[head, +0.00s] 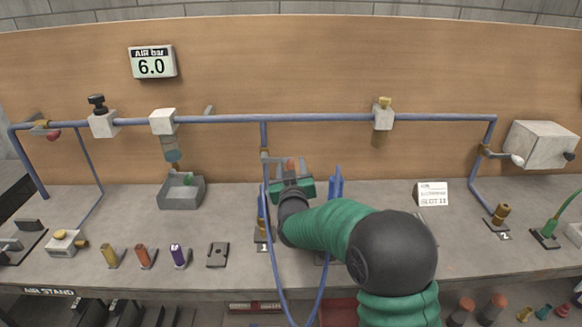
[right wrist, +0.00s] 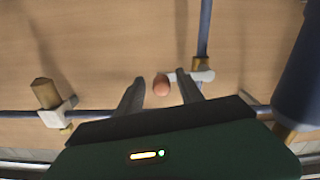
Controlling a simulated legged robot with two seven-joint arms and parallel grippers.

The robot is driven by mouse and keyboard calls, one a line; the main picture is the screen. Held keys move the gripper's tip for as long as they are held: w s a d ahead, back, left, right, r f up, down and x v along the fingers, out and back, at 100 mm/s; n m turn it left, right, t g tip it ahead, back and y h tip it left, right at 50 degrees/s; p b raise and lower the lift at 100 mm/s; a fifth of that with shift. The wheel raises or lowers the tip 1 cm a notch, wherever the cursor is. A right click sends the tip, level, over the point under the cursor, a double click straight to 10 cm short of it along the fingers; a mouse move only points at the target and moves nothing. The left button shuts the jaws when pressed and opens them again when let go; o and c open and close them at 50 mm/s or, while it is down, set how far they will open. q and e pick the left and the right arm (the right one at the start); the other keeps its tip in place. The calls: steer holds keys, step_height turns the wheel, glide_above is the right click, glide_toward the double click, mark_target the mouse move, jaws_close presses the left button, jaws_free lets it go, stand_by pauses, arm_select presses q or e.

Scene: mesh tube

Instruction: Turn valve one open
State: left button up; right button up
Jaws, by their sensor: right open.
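A valve on the middle drop pipe (head: 264,153) has a handle with an orange-red knob (head: 290,164), partly hidden by my right gripper (head: 291,172). In the right wrist view the knob (right wrist: 161,86) lies between the two open fingers, with a pale lever (right wrist: 203,76) at the right finger; I cannot tell whether they touch. Another valve with a red knob (head: 53,135) is at the far left, and one with a white knob (head: 517,160) at the right. No number shows on any valve. My left gripper is not in view.
A blue pipe (head: 330,118) runs along the wooden back wall, with a gauge (head: 151,65) reading 6.0 above. A grey bin (head: 181,192) and several small fittings stand on the bench at left. Blue hose (head: 275,270) hangs close beside my right arm.

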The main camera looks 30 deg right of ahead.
steer(key=shift+a+r, duration=0.1)
steer(key=shift+a, duration=0.15)
steer(key=shift+c, duration=0.5)
steer(key=shift+d, duration=0.1)
jaws_close()
stand_by(0.6)
